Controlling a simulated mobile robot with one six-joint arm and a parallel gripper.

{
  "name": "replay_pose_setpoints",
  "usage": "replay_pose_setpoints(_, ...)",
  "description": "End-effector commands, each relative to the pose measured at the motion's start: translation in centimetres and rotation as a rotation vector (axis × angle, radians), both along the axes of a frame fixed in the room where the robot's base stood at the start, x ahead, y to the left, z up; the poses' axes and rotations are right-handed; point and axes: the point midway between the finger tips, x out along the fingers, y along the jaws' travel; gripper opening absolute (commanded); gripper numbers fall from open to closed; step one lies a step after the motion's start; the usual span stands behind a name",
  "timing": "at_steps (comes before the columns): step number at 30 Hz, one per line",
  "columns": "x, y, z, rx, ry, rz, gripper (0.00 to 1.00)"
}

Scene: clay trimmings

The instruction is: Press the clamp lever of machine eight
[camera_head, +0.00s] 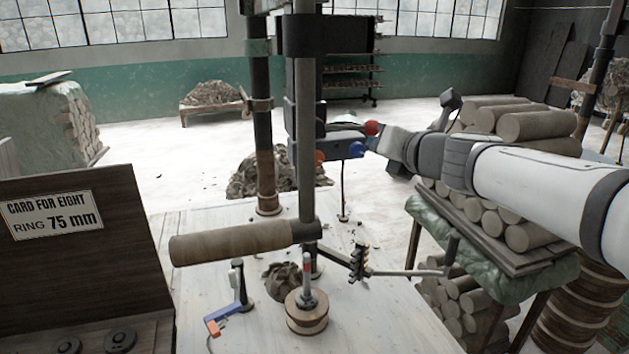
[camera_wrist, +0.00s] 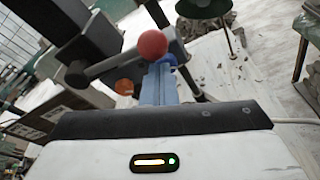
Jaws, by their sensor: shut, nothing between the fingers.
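The machine's dark post (camera_head: 306,110) carries knobs on its head: a red ball (camera_head: 371,128), a blue knob (camera_head: 357,149) and an orange knob (camera_head: 320,156). No label shows which one belongs to the clamp lever. In the wrist view the red ball (camera_wrist: 152,44) sits on a dark rod (camera_wrist: 108,65) from the machine, with the orange knob (camera_wrist: 124,86) below. My gripper (camera_head: 380,142) is shut and empty, close beside the knobs. Its bluish fingers (camera_wrist: 160,82) reach up just below the red ball; contact cannot be told.
A board with a card (camera_head: 55,215) reading "CARD FOR EIGHT, RING 75 mm" stands at left. A horizontal clay roll (camera_head: 230,242) juts from the post above a pale table (camera_head: 390,320). A rack of clay logs (camera_head: 500,235) stands at right under my arm.

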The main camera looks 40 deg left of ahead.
Motion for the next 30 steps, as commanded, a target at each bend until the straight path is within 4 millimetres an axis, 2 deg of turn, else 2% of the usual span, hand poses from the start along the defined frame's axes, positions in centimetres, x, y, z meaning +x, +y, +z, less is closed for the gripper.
replay_pose_setpoints(9, -0.7, 0.7, 1.3, -0.063, -0.095, 0.019, 0.00)
replay_pose_setpoints(30, -1.0, 0.9, 1.3, -0.069, -0.115, 0.025, 0.00)
